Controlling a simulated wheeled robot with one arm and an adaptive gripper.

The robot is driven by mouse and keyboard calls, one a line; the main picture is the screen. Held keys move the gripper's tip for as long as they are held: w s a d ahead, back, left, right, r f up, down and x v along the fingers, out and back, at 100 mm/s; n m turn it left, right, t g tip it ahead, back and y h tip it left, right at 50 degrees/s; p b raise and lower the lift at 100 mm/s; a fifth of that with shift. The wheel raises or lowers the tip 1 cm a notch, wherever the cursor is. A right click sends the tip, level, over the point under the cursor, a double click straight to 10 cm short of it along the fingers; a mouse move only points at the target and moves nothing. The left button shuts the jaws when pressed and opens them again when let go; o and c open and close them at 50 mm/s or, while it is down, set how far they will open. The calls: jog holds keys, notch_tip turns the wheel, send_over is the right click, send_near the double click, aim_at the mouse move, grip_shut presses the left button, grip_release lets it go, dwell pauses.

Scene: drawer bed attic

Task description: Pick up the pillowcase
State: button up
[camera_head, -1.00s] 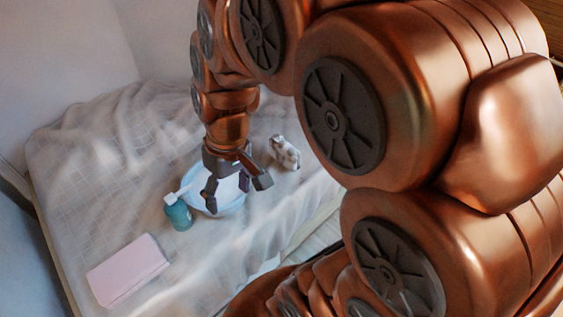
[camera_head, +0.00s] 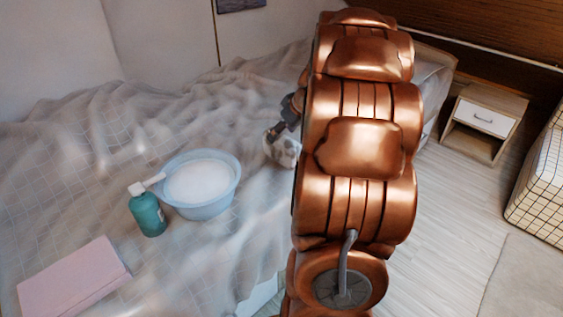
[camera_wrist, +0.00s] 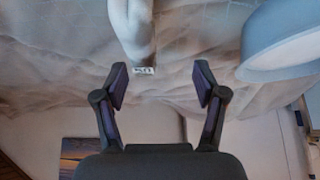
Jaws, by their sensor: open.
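A pink, flat, rectangular item (camera_head: 74,279), possibly a folded pillowcase, lies on the bed at the lower left of the head view. A small white and grey item (camera_head: 283,152) lies on the bed right of the basin. I cannot tell whether it is cloth or a soft toy. My gripper (camera_head: 275,132) is beside it, partly hidden by my arm. In the wrist view my gripper (camera_wrist: 161,85) is open and empty. A pale, rounded item (camera_wrist: 138,30) with a small printed label is just beyond and between the fingertips.
A light blue basin (camera_head: 205,210) with white contents stands left of my gripper, and it also shows in the wrist view (camera_wrist: 255,45). A teal pump bottle (camera_head: 148,214) stands next to it. The rumpled bedcover (camera_head: 60,190) is mostly bare. A nightstand (camera_head: 485,120) stands right.

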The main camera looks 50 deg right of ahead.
aim_at(278, 142)
jog(key=shift+d+f, duration=0.7)
jog(key=shift+d, duration=0.25)
jog(key=shift+w+d+b+x, duration=0.2)
jog(key=shift+b+x, duration=0.45)
jog(key=shift+x, duration=1.2)
jog(key=shift+w+d+b+x, duration=0.15)
jog(key=shift+b+x, duration=0.45)
jog(key=shift+x, duration=1.2)
jog(key=shift+s+r, duration=0.1)
jog(key=shift+r, duration=0.05)
grip_shut()
